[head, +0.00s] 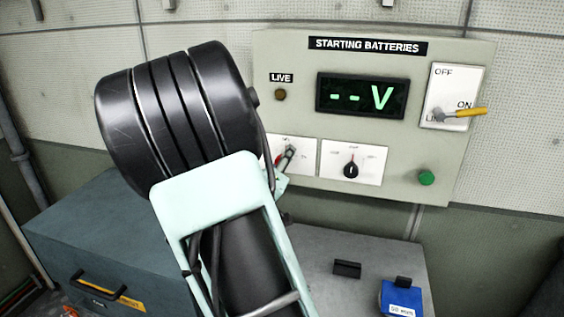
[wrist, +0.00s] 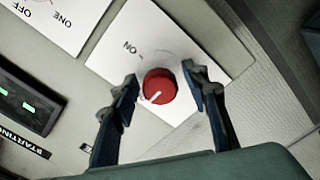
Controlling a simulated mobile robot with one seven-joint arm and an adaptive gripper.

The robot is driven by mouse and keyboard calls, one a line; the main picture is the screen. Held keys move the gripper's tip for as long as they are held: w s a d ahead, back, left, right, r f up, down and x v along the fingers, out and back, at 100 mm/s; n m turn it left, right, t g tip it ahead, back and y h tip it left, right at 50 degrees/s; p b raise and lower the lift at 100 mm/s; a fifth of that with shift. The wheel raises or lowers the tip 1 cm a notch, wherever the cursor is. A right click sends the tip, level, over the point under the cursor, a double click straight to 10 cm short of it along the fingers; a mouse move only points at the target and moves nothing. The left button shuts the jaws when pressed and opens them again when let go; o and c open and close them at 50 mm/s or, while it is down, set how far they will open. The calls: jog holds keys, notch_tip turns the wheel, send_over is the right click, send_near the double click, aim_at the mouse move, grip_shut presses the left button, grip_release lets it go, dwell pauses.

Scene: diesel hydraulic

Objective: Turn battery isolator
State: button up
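The battery isolator is a red round knob (wrist: 159,86) with a white pointer mark, on a white plate (wrist: 185,45) lettered ON. In the wrist view its mark points to the lower left, away from the ON lettering. My gripper (wrist: 163,88) is open, with one dark finger on each side of the knob and a visible gap on both sides. In the head view my arm covers part of this plate (head: 305,150); only a bit of the red knob (head: 280,161) shows beside my gripper (head: 288,155).
The STARTING BATTERIES panel (head: 450,170) has a display (head: 361,96) reading "--V", an unlit LIVE lamp (head: 280,95), a black selector (head: 351,170), a green button (head: 427,178) and a yellow-handled switch (head: 465,112). Grey cases (head: 90,225) stand below.

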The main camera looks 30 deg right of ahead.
jog(key=c, duration=1)
jog(key=shift+m, duration=0.3)
jog(key=m+b, duration=0.2)
jog(key=m, duration=0.1)
jog(key=shift+f+m+b, duration=0.15)
jog(key=shift+m+b, duration=0.15)
jog(key=shift+b, duration=0.1)
jog(key=m+b, duration=0.3)
jog(key=m, duration=0.1)
jog(key=shift+m, duration=0.3)
jog(key=m+b, duration=0.5)
jog(key=m, duration=0.1)
jog(key=shift+b, duration=0.4)
jog(key=shift+m+b, duration=1.25)
jog(key=shift+m, duration=0.35)
